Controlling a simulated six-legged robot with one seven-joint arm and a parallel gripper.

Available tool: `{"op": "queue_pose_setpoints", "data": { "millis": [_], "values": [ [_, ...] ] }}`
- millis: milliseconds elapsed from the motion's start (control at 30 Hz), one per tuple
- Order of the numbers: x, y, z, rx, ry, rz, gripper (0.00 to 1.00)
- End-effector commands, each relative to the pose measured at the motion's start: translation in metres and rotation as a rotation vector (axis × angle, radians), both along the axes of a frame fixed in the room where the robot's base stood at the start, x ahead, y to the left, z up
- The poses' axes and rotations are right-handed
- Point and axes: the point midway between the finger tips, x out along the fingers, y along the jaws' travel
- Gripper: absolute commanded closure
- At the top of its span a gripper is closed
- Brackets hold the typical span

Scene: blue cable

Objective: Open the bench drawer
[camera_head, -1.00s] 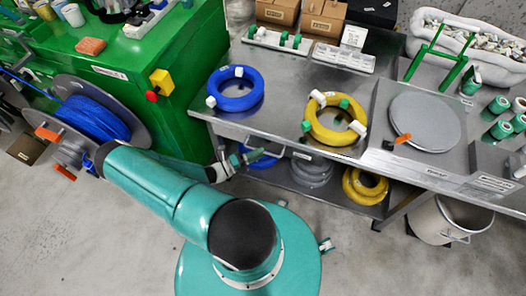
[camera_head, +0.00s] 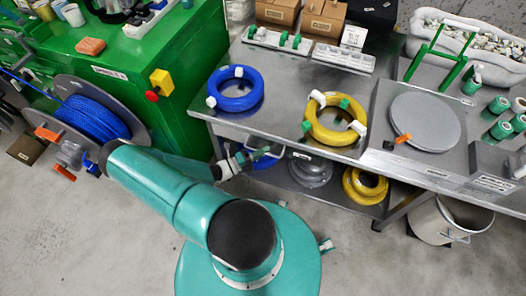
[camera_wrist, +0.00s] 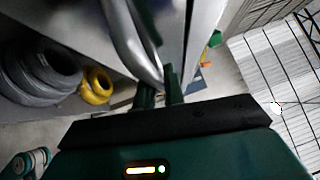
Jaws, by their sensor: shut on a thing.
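The steel bench (camera_head: 282,105) has a drawer handle (camera_head: 283,150), a pale curved bar, under its front edge at the left. In the wrist view the handle (camera_wrist: 125,38) is a large grey bar coming down to my fingers. My gripper (camera_head: 264,153) is at the handle, and its green fingers (camera_wrist: 160,88) are shut on the bar's lower end. The drawer front is mostly hidden by the bench top in the head view. I see no clear gap at the drawer.
A blue coil (camera_head: 236,88) and a yellow coil (camera_head: 334,119) lie on the bench. Grey coils (camera_wrist: 40,70) and a yellow coil (camera_head: 364,187) sit on the lower shelf. A green machine (camera_head: 190,85) and cable spool (camera_head: 92,120) stand left.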

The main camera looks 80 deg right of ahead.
Motion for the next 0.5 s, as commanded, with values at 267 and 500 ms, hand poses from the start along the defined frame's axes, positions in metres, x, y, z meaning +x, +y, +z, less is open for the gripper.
{"op": "queue_pose_setpoints", "data": {
  "millis": [267,500],
  "values": [
    [0.004,0.031,0.0,0.003,-0.001,0.001,1.0],
    [0.009,0.087,0.0,0.003,-0.001,0.002,1.0]
  ]
}}
